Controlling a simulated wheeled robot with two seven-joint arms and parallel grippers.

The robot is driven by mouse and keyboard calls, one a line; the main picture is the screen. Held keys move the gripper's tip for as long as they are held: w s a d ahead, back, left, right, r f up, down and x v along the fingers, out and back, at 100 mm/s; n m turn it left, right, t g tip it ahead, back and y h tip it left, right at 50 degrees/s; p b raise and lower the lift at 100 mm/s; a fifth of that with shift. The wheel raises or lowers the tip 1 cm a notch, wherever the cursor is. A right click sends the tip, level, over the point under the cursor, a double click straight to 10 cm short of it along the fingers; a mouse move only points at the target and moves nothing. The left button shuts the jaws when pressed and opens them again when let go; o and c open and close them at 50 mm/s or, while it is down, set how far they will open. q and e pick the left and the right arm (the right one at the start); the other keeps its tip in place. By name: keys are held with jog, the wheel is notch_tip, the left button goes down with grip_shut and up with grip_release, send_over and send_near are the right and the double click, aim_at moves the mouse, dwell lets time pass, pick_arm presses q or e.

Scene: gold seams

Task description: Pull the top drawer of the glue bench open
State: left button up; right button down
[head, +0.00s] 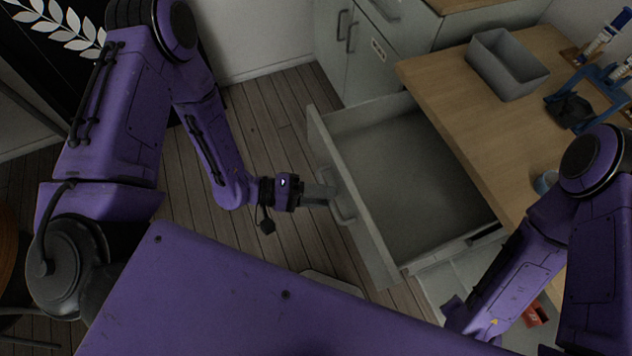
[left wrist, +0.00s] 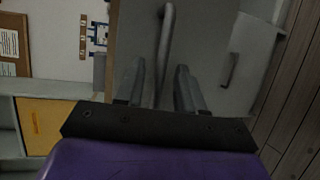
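The top drawer (head: 405,160) of the glue bench (head: 480,125) stands far out from under the wooden top, and its grey inside looks empty. Its front panel (head: 370,225) carries a bar handle (head: 343,207), which also shows in the left wrist view (left wrist: 166,40). My left gripper (head: 325,195) is at this handle. In the left wrist view its two fingers (left wrist: 160,85) stand apart, one on each side of the bar, with gaps visible beside it. My right arm reaches down at the right, over the bench side; its gripper is not visible.
A grey bin (head: 507,68), a blue stand (head: 598,88), a syringe (head: 605,38) and a small cup (head: 545,182) are on the bench. A red item (head: 535,314) lies low beside my right arm. Grey cabinets (head: 370,50) stand behind. Plank floor (head: 270,115) left of the drawer is clear.

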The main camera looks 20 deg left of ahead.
pick_arm(q)
jog(key=v, duration=1)
jog(key=shift+a, duration=0.25)
jog(key=shift+s, duration=0.1)
